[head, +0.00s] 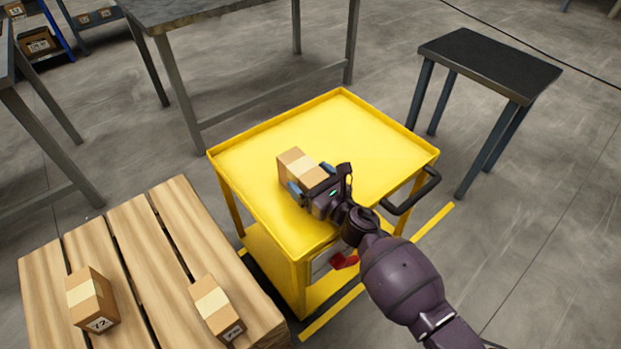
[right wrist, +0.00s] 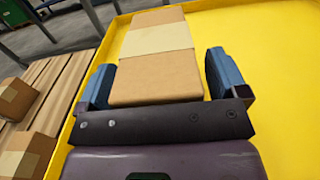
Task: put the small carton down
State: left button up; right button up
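The small carton (head: 297,168), brown with a pale tape band, sits on the yellow cart's top (head: 330,130), near its left front part. It also shows in the right wrist view (right wrist: 157,60). My right gripper (head: 308,180) is low over the cart, with its blue fingers on either side of the carton's near end. In the right wrist view a strip of yellow shows between the carton and the right finger, so the fingers stand open around it. The carton's underside is hidden; it looks flat on the tray. My left gripper is not in view.
A wooden pallet (head: 150,240) with two other cartons (head: 92,298) (head: 217,308) stands at the lower left. The cart has a raised rim and a black handle (head: 412,192) at the right. A dark-topped table (head: 490,62) stands at the right. The cart's far and right areas are clear.

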jog(key=shift+r, duration=0.3)
jog(key=p+v, duration=0.1)
jog(key=v, duration=1.1)
jog(key=shift+f, duration=0.15)
jog(key=s+d+f+n+g+h, duration=0.1)
jog(key=s+d+n, duration=0.4)
jog(key=s+n, duration=0.5)
jog(key=s+d+f+n+g+h, duration=0.2)
jog(key=s+d+n+h, duration=0.4)
jog(key=s+n, duration=0.4)
jog(key=s+d+f+n+g+h, duration=0.2)
jog(key=s+d+n, duration=0.4)
jog(key=s+n, duration=0.4)
jog(key=shift+s+d+f+h, duration=0.25)
jog(key=shift+s+f+h, duration=0.3)
jog(key=shift+h, duration=0.15)
